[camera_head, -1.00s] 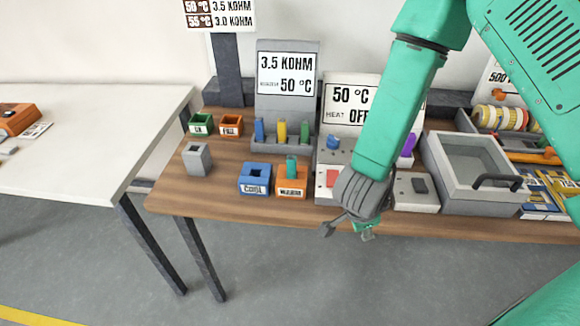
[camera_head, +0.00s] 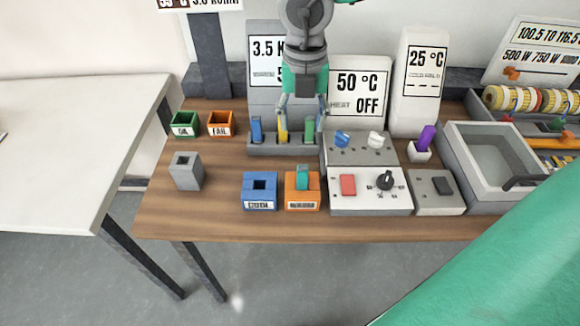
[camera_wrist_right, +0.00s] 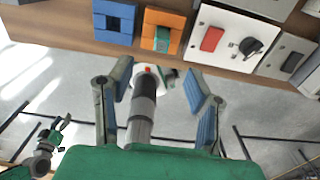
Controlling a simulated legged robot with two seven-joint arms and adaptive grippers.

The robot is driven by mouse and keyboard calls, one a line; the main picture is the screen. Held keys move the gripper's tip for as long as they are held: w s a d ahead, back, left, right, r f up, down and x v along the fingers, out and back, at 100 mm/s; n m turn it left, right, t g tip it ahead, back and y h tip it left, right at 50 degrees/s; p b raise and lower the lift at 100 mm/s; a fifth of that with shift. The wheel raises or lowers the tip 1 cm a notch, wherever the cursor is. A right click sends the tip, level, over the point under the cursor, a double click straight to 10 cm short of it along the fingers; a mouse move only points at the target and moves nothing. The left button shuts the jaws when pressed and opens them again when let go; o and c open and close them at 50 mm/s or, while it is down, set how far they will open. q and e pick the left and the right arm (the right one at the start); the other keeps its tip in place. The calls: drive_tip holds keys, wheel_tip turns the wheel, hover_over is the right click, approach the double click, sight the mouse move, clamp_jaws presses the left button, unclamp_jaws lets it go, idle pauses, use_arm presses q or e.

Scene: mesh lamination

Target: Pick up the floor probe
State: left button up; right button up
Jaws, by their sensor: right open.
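No label in view marks a floor probe. A blue probe (camera_head: 256,130), a yellow probe (camera_head: 282,130) and a green probe (camera_head: 308,130) stand upright in the grey rack (camera_head: 285,150). My right gripper (camera_head: 302,108) points down and overlaps the yellow and green probes in the head view; its height above them is unclear. In the wrist view its blue-padded fingers (camera_wrist_right: 160,88) are spread apart. A grey stepped cylinder (camera_wrist_right: 144,105) shows between them; I cannot tell what it is. A small grey and green shape (camera_wrist_right: 46,145) at lower left looks like my left gripper.
A blue holder (camera_head: 260,199) and an orange holder (camera_head: 303,203) stand near the front edge. A control box (camera_head: 370,203) with a red switch and black dial is right of them. A grey block (camera_head: 186,178) and an open bin (camera_head: 492,195) flank these. Bare wood lies at front left.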

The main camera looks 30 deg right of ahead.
hover_over(303, 167)
drive_tip(key=f, duration=0.4)
drive_tip(key=shift+s+a+f, duration=0.1)
drive_tip(key=shift+s+a, duration=0.05)
drive_tip(key=shift+s, duration=0.15)
drive_tip(key=f, duration=0.1)
drive_tip(key=w+f, duration=0.1)
drive_tip(key=f, duration=0.1)
drive_tip(key=shift+f, duration=0.3)
drive_tip(key=shift+s+f, duration=0.15)
drive_tip(key=shift+f, duration=0.4)
drive_tip(key=f, duration=0.3)
drive_tip(key=shift+s+d+f, duration=0.15)
drive_tip(key=shift+d+f, duration=0.05)
drive_tip(key=shift+f, duration=0.1)
drive_tip(key=shift+a+f, duration=0.1)
drive_tip(key=shift+f, duration=0.2)
drive_tip(key=shift+r, duration=0.1)
drive_tip(key=shift+c, duration=1.2)
use_arm(q)
drive_tip(key=shift+s+a, duration=0.1)
drive_tip(key=shift+s, duration=0.5)
use_arm(e)
clamp_jaws()
